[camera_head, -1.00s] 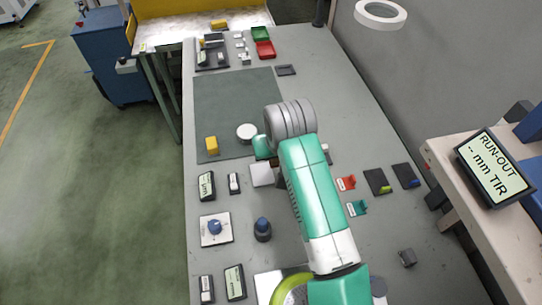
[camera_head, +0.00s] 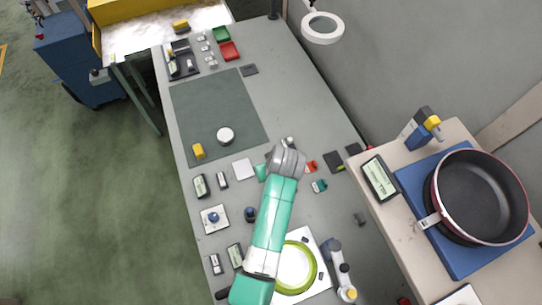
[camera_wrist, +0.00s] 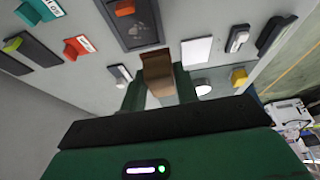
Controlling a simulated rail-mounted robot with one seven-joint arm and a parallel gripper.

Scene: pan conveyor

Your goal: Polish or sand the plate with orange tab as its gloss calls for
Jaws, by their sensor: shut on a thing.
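A dark rectangular plate (camera_wrist: 143,30) with an orange piece (camera_wrist: 125,8) at its upper edge lies on the bench, cut by the top of the wrist view. I take it for the plate with orange tab; in the head view my arm covers that spot. My gripper (camera_wrist: 157,82) is shut on a brown block (camera_wrist: 156,74), held between its two dark green fingers in front of the plate. I cannot tell how high it is above the bench. In the head view my gripper (camera_head: 261,172) shows only in part, and the block is hidden. The plate's gloss is not readable.
Close by are a white square pad (camera_head: 243,168), a red-orange holder (camera_head: 311,167), a teal holder (camera_head: 319,186) and a dark plate with green tab (camera_wrist: 28,48). A pan (camera_head: 481,196) rests on a blue stand at right. The dark green mat (camera_head: 215,105) is mostly clear.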

